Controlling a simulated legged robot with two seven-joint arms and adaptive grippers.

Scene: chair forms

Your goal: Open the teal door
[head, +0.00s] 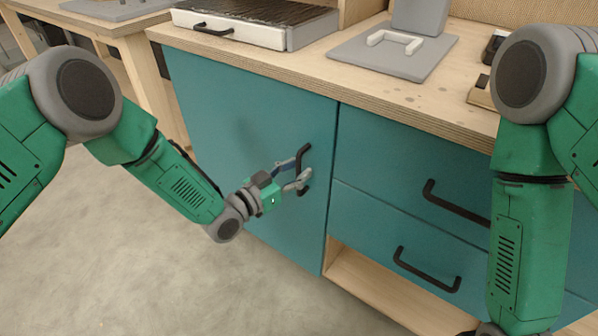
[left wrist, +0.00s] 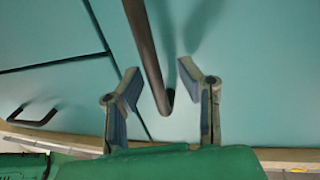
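The teal door (head: 250,120) is the large left front of the cabinet and looks shut. Its black vertical handle (head: 302,160) is near its right edge. My left gripper (head: 298,172) is at the handle with its fingers apart. In the left wrist view the handle (left wrist: 150,60) runs between the two open fingers (left wrist: 158,82), with space on both sides. The door surface (left wrist: 240,60) fills the background there. My right arm (head: 530,240) hangs at the right in the head view; its gripper is out of the picture.
Two teal drawers (head: 415,155) with black handles (head: 455,203) are right of the door. An open wooden shelf (head: 375,290) lies below them. The wooden countertop (head: 320,75) holds a grill-like unit (head: 255,22) and a grey plate (head: 392,55). Clear floor (head: 120,260) lies in front of the door.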

